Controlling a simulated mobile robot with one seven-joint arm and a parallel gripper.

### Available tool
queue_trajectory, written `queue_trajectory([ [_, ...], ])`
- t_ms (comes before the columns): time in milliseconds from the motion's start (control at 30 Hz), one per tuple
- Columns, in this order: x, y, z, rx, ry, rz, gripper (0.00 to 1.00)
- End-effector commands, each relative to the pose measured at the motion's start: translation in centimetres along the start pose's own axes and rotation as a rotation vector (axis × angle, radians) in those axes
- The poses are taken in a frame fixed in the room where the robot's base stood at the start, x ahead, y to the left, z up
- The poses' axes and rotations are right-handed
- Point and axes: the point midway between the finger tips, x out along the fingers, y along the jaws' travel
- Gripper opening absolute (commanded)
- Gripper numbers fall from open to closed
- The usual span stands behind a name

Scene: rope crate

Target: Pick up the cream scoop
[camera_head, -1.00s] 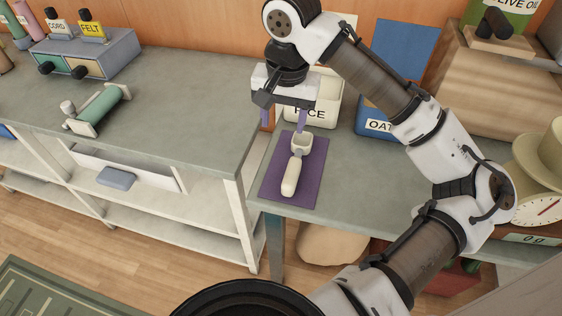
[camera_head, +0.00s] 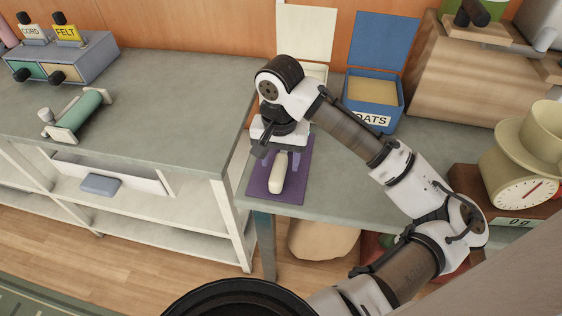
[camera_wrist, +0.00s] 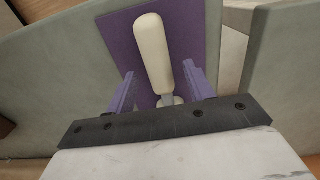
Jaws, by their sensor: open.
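The cream scoop (camera_head: 277,174) lies on a purple mat (camera_head: 300,188) on the grey-green table. In the head view its handle points toward the front edge and its bowl is hidden behind my gripper (camera_head: 281,160). In the wrist view the scoop's cream handle (camera_wrist: 153,55) runs up the picture between the two purple fingers of my gripper (camera_wrist: 158,88). The fingers are open, one on each side of the scoop, with gaps between them and it. The scoop's bowl is mostly hidden by the dark gripper bar.
An open blue OATS bin (camera_head: 375,95) and an open white bin (camera_head: 314,74) stand behind the mat. A scale (camera_head: 525,180) stands at the right.

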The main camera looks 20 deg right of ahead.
Motion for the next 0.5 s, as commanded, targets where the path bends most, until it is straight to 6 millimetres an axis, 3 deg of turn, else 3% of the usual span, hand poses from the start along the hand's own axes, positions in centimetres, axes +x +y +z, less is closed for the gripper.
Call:
queue_trajectory([
  [167, 1.9, 0.0, 0.0, 0.000, 0.000, 0.001, 0.53],
  [400, 2.0, 0.0, 0.0, -0.001, 0.001, 0.000, 0.53],
  [500, 2.0, 0.0, 0.0, -0.001, 0.001, 0.000, 0.41],
])
